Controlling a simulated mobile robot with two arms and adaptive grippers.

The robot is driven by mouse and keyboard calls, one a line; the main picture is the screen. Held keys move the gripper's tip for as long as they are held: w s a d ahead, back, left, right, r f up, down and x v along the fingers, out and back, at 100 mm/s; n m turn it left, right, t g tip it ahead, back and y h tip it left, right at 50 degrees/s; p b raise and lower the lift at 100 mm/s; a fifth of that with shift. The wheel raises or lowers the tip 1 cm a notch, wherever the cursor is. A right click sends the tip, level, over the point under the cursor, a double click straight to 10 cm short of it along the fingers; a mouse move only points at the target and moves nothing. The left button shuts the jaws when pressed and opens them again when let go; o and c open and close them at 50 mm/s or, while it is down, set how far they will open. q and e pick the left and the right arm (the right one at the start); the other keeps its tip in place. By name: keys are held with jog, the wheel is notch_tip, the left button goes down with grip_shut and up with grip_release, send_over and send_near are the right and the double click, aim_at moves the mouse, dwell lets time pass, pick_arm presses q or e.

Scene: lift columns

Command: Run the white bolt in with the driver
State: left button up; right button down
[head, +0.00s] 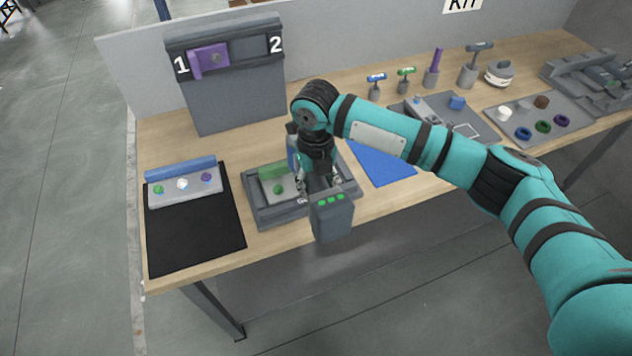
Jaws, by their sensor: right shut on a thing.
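My right gripper (308,172) hangs over the grey fixture (262,215) near the table's front edge. It is shut on a dark grey driver (331,216), whose boxy end with green lights faces me. The driver's tip is hidden behind my wrist and the tool. In the fixture sits a light plate with a green block (272,171) and a green bolt head (279,189). Something pale shows beside the gripper, too covered to name. A white bolt head (182,184) stands in the grey block on the black mat, between a green and a purple one. My left gripper is not in view.
The black mat (195,238) lies left of the fixture, a blue mat (385,168) right of it. A grey panel marked 1 and 2 (238,100) stands behind. Small tools, a parts tray (500,138) and a vise-like device (590,80) fill the back right.

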jog(key=shift+f+p, duration=0.45)
jog(key=shift+p, duration=0.65)
dwell(2.1)
jog(key=shift+r, duration=0.1)
jog(key=shift+r+p, duration=2.25)
jog(key=shift+r, duration=0.25)
jog(key=shift+w, duration=0.1)
notch_tip(320, 180, up, 2)
jog(key=shift+r+p, duration=0.2)
jog(key=shift+p, duration=0.95)
jog(key=shift+r+p, duration=0.55)
jog(key=shift+r, duration=0.25)
